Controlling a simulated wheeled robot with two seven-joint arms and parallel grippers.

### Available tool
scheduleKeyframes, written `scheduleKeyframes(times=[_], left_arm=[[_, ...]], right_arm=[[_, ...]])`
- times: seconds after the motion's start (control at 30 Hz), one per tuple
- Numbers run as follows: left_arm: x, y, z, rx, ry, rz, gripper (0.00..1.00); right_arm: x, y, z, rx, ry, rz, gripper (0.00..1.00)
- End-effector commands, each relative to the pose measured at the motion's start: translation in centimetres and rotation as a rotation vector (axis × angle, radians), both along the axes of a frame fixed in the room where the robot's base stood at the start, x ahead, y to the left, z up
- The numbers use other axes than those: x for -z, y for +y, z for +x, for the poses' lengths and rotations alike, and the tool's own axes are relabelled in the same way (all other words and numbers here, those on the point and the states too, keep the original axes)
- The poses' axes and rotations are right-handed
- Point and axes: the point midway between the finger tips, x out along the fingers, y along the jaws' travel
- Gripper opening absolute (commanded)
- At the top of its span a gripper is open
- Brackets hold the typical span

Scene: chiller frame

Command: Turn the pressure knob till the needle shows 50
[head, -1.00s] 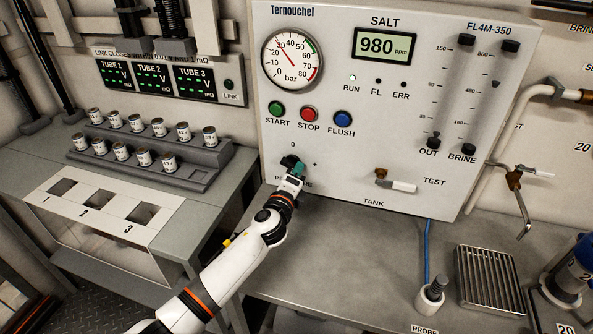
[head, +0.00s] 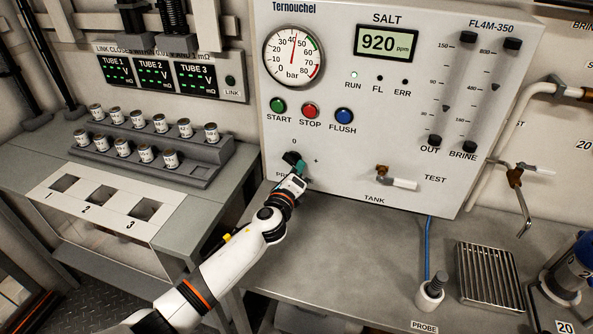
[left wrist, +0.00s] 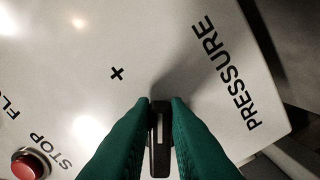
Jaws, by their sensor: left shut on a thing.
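The pressure knob (head: 290,157) is a dark knob low on the white panel, partly hidden by my gripper. My left gripper (head: 299,167) is shut on it. In the left wrist view its green fingers (left wrist: 159,110) press on both sides of the knob's dark grip (left wrist: 160,140), with the plus mark and the word PRESSURE beyond. The round pressure gauge (head: 293,56) is at the panel's upper left. Its needle points nearly straight up, a little past 40 and short of 50. My right gripper is not in view.
The START (head: 278,106), STOP (head: 310,110) and FLUSH (head: 343,116) buttons sit just above the knob. A tank valve (head: 398,180) juts out to its right. The salt display (head: 386,43) reads 920 ppm. The grey bench (head: 350,240) below is mostly clear.

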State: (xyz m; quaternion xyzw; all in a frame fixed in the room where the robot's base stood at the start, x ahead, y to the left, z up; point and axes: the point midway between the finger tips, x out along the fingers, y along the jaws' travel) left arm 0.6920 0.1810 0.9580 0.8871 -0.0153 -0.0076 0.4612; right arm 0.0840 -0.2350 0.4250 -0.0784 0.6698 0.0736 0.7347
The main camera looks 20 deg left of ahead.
Motion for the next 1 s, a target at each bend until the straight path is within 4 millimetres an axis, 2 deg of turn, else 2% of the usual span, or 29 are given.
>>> scheduleKeyframes(times=[0.03, 0.13, 0.17, 0.43, 0.57, 0.67, 1.0], left_arm=[[0.0, -0.1, 0.0, 0.001, 0.001, -0.001, 0.18], [0.0, 0.0, 0.0, 0.001, 0.001, -0.001, 0.34], [0.0, 0.0, 0.0, 0.001, 0.001, -0.001, 0.36], [0.0, 0.0, -0.1, 0.001, 0.001, -0.002, 0.36], [0.1, 0.1, -0.9, 0.0, 0.002, -0.001, 0.36], [0.1, 0.1, -2.3, 0.001, 0.002, -0.002, 0.36], [0.2, 0.3, -9.1, 0.001, 0.003, -0.001, 0.36]], right_arm=[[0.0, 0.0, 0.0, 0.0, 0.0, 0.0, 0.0], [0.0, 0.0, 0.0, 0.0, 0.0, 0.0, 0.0], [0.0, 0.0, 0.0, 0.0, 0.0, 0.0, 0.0], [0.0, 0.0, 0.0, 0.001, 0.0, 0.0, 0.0], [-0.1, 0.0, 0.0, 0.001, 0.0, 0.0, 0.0], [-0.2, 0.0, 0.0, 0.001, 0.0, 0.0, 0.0], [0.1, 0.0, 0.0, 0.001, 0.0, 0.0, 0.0]])
